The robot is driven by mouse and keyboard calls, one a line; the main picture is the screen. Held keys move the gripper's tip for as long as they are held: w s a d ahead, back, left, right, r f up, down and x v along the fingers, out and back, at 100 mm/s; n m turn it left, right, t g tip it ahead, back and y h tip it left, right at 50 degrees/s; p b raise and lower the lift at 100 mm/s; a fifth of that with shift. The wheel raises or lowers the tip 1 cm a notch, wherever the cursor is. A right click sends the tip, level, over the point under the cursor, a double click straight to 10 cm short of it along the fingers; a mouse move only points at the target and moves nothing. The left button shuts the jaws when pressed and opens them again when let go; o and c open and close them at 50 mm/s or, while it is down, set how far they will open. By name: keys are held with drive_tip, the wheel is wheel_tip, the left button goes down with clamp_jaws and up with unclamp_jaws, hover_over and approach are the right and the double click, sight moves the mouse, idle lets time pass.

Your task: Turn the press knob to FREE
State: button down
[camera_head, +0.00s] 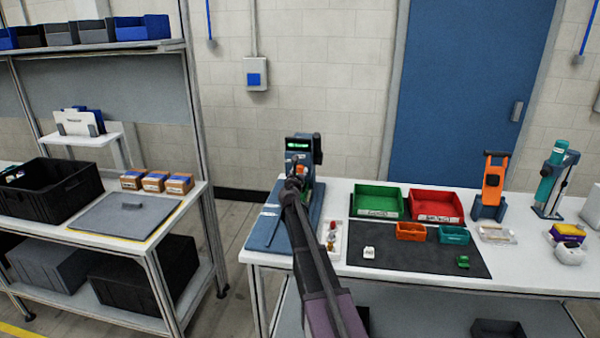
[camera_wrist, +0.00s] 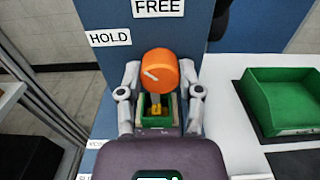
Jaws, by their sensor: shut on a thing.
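The press (camera_head: 301,160) stands at the left end of the white table, with a small lit green display on top. In the wrist view, its orange knob (camera_wrist: 165,68) sits between the fingers of my gripper (camera_wrist: 160,78). The fingers are closed in on its two sides. A short white mark on the knob slants to the upper left, towards the HOLD label (camera_wrist: 109,38). The FREE label (camera_wrist: 158,7) is above the knob, at the top edge. Below the knob a green holder (camera_wrist: 146,104) with a yellow piece shows.
A green bin (camera_head: 377,200) and a red bin (camera_head: 435,204) stand right of the press. A dark mat (camera_head: 400,258) with small parts lies in front. A shelf with a black crate (camera_head: 48,190) stands left, across a gap.

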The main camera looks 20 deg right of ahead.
drive_tip(key=m, duration=0.9)
idle(0.4)
drive_tip(key=shift+c, duration=1.3)
unclamp_jaws()
drive_tip(key=shift+d, duration=0.1)
drive_tip(key=shift+s, duration=0.1)
drive_tip(key=v, duration=1.2)
drive_tip(key=shift+m, duration=0.3)
